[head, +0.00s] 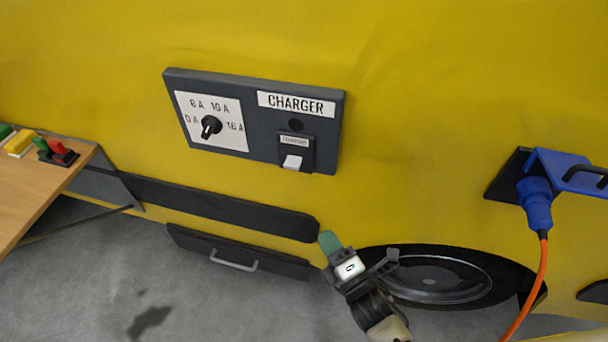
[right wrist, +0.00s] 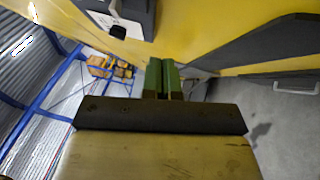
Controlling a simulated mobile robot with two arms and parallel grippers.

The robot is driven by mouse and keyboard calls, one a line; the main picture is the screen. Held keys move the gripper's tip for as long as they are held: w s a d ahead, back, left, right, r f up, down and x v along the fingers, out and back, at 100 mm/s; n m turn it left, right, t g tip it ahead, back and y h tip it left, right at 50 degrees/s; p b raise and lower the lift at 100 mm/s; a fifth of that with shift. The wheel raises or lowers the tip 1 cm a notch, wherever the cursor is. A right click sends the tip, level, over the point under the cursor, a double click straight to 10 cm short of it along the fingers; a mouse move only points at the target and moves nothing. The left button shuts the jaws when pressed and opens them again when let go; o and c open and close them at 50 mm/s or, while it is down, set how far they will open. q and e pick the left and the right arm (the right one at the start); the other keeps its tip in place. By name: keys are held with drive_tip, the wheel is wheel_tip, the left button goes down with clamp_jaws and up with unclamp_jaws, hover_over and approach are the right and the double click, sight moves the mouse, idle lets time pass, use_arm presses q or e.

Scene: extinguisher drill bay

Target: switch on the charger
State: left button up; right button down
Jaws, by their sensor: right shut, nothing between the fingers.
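The dark grey charger panel (head: 256,89) is on the yellow wall, labelled CHARGER. My left gripper is out of view.
A blue plug (head: 536,203) with an orange cable (head: 527,290) sits in a socket at the right. A wooden table (head: 40,190) with coloured blocks is at the left. A black drawer with a handle (head: 234,262) is below the panel. The wall around the switch is clear.

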wheel_tip(320, 180, up, 6)
drive_tip(key=a+n+t+y, duration=0.1)
drive_tip(key=n+y, duration=0.1)
drive_tip(key=n, duration=0.1)
drive_tip(key=shift+s, duration=0.35)
drive_tip(key=p, duration=0.3)
approach(295, 157)
drive_tip(key=w+a, duration=0.2)
drive_tip(key=a, duration=0.2)
drive_tip(key=shift+w+d+r+p, duration=0.1)
drive_tip(key=shift+w+r+p, duration=0.25)
drive_tip(key=shift+w, duration=0.2)
drive_tip(key=shift+w+r+p, duration=0.25)
drive_tip(key=shift+w+p, duration=0.1)
drive_tip(key=shift+w, duration=0.2)
drive_tip(key=shift+w+d+r, duration=0.15)
drive_tip(key=shift+w+d, duration=0.15)
drive_tip(key=shift+w, duration=0.4)
